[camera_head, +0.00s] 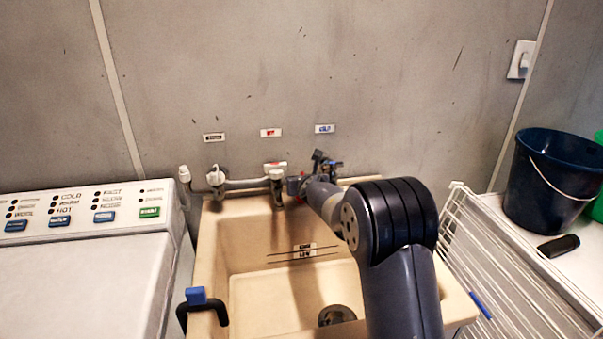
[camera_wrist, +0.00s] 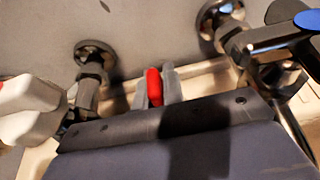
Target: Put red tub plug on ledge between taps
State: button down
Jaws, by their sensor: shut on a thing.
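The red tub plug (camera_wrist: 154,87) shows in the wrist view, between the two grey fingers of my gripper (camera_wrist: 154,90), which is shut on it. The plug is just above or at the pale sink ledge (camera_wrist: 200,73) between two taps; I cannot tell whether it touches. A white-handled tap (camera_wrist: 28,98) is on the left and a dark tap with a blue cap (camera_wrist: 275,42) on the right. In the head view, my gripper (camera_head: 297,186) is at the back of the sink, between the red-marked tap (camera_head: 276,170) and the blue-marked tap (camera_head: 322,160). The plug is not clear there.
The beige sink basin (camera_head: 245,245) lies below, with a dark drain (camera_head: 337,315) and a blue-and-black clamp (camera_head: 200,302) on its left rim. A washing machine (camera_head: 80,270) is on the left. A wire rack (camera_head: 500,265) and dark bucket (camera_head: 550,180) are on the right.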

jog(key=shift+w+a+r, duration=0.1)
jog(key=shift+w+r, duration=0.05)
jog(key=shift+w, duration=0.35)
jog(key=shift+f, duration=0.25)
jog(key=shift+f, duration=0.2)
jog(key=c, duration=1.5)
grip_release()
jog(key=shift+r, duration=0.15)
jog(key=shift+s+r, duration=0.1)
jog(key=shift+s, duration=0.05)
jog(key=b+v, duration=0.3)
jog(key=v, duration=0.8)
jog(key=shift+s+r, duration=0.1)
jog(key=shift+s, duration=0.25)
